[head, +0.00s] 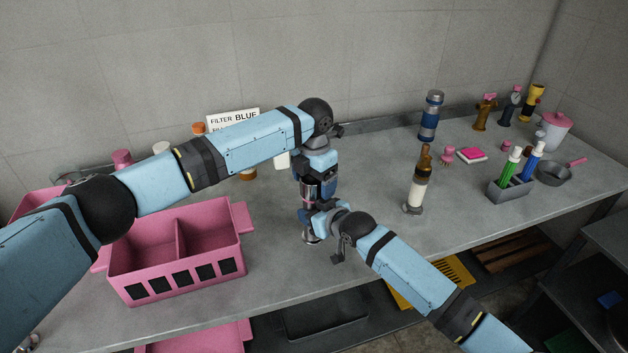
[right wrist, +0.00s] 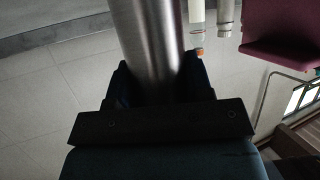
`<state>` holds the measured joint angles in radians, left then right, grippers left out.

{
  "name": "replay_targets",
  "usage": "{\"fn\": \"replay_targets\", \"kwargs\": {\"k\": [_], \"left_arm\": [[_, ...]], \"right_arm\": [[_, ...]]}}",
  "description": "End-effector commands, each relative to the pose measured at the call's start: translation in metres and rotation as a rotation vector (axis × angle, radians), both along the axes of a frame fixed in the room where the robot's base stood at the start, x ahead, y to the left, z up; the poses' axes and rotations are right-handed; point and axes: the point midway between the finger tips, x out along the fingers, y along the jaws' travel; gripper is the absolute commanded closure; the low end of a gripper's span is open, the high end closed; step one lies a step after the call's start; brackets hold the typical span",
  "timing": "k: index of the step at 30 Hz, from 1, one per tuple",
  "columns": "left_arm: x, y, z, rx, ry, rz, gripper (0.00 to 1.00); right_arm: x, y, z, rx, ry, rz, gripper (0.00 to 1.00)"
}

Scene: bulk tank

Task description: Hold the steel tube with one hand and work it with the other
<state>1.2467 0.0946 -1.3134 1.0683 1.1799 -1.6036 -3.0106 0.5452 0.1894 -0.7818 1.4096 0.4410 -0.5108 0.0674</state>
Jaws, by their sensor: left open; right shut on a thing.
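The steel tube (head: 311,190) stands upright near the middle of the counter, mostly hidden by my grippers. Its shiny shaft also fills the upper middle of the right wrist view (right wrist: 147,40). My right gripper (head: 314,215) is shut on the tube low down, coming from the front right. My left gripper (head: 316,182) is open, pointing down at the tube's upper part from above. Whether its fingers touch the tube cannot be told. A round steel foot (head: 310,238) shows under the right gripper.
A pink divided crate (head: 175,290) stands close on the left. Counter is clear between.

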Motion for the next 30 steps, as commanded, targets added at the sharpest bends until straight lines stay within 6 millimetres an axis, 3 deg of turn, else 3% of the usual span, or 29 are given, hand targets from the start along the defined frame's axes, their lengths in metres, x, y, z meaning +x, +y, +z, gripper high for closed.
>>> {"fn": "replay_targets", "kwargs": {"k": [5,14,25,30], "left_arm": [[-0.001,-0.002,0.008,-0.002,0.001,-0.002,0.12],[-0.001,-0.001,0.043,-0.001,0.001,-0.001,0.12],[-0.001,-0.001,0.044,-0.001,0.001,0.025,0.17],[-0.001,-0.001,0.046,-0.001,0.001,0.216,0.17]], "right_arm": [[0.000,0.001,0.000,0.000,0.000,0.001,1.00],[0.000,0.000,0.000,0.000,0.000,0.000,1.00],[0.000,0.000,0.000,0.001,-0.001,0.000,1.00],[0.000,0.000,0.000,0.001,-0.001,0.000,1.00]]}}
